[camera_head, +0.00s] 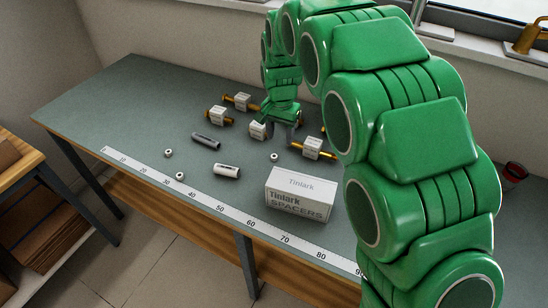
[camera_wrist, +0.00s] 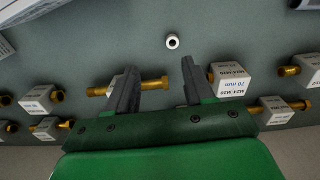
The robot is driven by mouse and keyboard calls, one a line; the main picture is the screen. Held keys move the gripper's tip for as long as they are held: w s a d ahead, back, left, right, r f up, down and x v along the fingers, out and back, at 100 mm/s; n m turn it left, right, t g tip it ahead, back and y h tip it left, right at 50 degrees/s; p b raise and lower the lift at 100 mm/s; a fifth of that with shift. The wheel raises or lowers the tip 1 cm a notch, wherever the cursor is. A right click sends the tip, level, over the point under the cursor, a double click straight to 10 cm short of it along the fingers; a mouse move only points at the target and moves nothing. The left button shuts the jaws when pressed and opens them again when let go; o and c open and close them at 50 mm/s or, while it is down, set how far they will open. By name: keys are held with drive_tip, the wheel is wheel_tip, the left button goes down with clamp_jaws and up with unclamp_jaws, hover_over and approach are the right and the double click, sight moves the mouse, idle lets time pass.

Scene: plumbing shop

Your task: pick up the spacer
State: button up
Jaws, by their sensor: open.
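Several small pale metal rings, which look like spacers, lie on the grey-green bench. One ring (camera_head: 273,157) is just in front of my gripper (camera_head: 284,128), behind the white box. Two more rings, an upper one (camera_head: 168,153) and a lower one (camera_head: 180,176), lie to the left near the ruler strip. In the wrist view a single ring (camera_wrist: 172,41) shows its central hole, beyond the fingertips and roughly between their lines. My gripper (camera_wrist: 160,66) is open, with nothing held; a brass bolt shows behind its fingers.
A white "Tintark SPACERS" box (camera_head: 298,196) stands near the bench's front. The far-left bench is clear.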

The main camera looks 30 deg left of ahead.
sight(274, 156)
drive_tip(key=a, duration=0.1)
drive_tip(key=a+f, duration=0.1)
drive_tip(key=shift+s+a+f, duration=0.1)
drive_tip(key=shift+a+f, duration=0.05)
drive_tip(key=shift+a, duration=0.15)
drive_tip(key=shift+d+f, duration=0.15)
drive_tip(key=shift+f, duration=1.8)
drive_tip(key=shift+d+f, duration=0.15)
drive_tip(key=shift+f, duration=1.75)
clamp_jaws()
